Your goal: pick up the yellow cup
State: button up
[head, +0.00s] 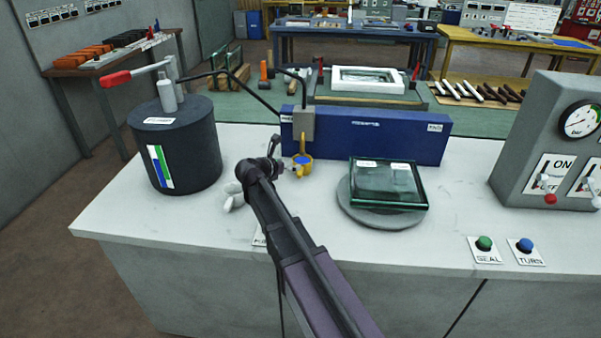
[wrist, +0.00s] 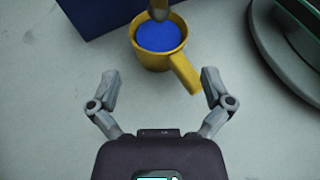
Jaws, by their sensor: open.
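The yellow cup (head: 302,166) stands upright on the white bench, in front of the blue box and below a nozzle. In the wrist view the cup (wrist: 151,60) holds something blue, and its handle (wrist: 184,74) points toward the lower right. The nozzle tip (wrist: 158,8) hangs over its far side. My gripper (wrist: 162,88) is open and empty, with the handle end near the right finger. I cannot tell if they touch. In the head view my arm reaches to the cup from the front, and the gripper (head: 284,167) shows only in part.
A blue box (head: 375,137) with the nozzle block (head: 303,123) stands behind the cup. A glass unit (head: 388,183) lies on a round grey turntable (head: 382,215) to the right. A black drum (head: 178,150) stands left. A gauge panel (head: 550,140) and green and blue buttons are at the right.

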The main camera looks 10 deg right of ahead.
aim_at(299, 162)
jog(key=shift+x, duration=0.8)
jog(key=shift+f+b+x, duration=0.25)
jog(key=shift+b+x, duration=0.9)
jog(key=shift+x, duration=0.9)
jog(key=shift+w+d+f, duration=0.15)
jog(key=shift+w+d, duration=0.1)
jog(key=shift+w, duration=0.15)
jog(key=c, duration=0.8)
